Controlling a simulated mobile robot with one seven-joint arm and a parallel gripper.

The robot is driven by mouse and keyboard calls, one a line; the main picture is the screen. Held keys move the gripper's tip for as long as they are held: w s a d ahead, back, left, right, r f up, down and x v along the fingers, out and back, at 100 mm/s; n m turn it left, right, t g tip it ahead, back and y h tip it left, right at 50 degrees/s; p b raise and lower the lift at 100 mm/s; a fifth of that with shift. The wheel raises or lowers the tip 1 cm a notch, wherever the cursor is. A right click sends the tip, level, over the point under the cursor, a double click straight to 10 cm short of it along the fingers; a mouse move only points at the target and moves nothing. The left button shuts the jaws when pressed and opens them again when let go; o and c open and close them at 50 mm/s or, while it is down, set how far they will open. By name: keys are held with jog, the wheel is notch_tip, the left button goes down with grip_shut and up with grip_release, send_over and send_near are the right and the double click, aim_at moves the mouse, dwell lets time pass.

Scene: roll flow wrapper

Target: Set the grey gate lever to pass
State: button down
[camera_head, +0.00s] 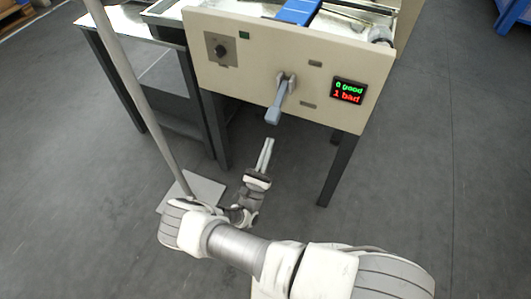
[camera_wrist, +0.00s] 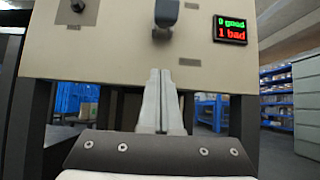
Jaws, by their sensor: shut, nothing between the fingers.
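The grey gate lever (camera_head: 280,100) is mounted on the front of the beige machine panel (camera_head: 240,65). In the head view its handle slants down and slightly left from its pivot, between two small label plates. In the wrist view the lever (camera_wrist: 166,14) shows end-on at the top, above the fingertips. My gripper (camera_head: 268,142) is shut and empty, its fingers pointing up toward the panel, below the lever handle and apart from it. The shut fingers also show in the wrist view (camera_wrist: 160,75). The label text is too small to read.
A display (camera_head: 348,91) right of the lever reads 0 good, 1 bad. A black knob (camera_head: 220,50) sits on the panel's left. Dark table legs (camera_head: 338,158) stand below the panel. A grey pole rises at left. The floor at right is clear.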

aim_at(278, 102)
notch_tip(278, 102, up, 7)
jog(key=w+b, duration=0.1)
jog(key=w, duration=0.1)
jog(key=shift+w+d, duration=0.15)
jog(key=shift+d, duration=0.25)
jog(key=shift+r, duration=0.15)
jog(key=shift+s+r+g+p, duration=0.2)
jog(key=shift+g+p, duration=0.3)
jog(key=shift+p, duration=0.45)
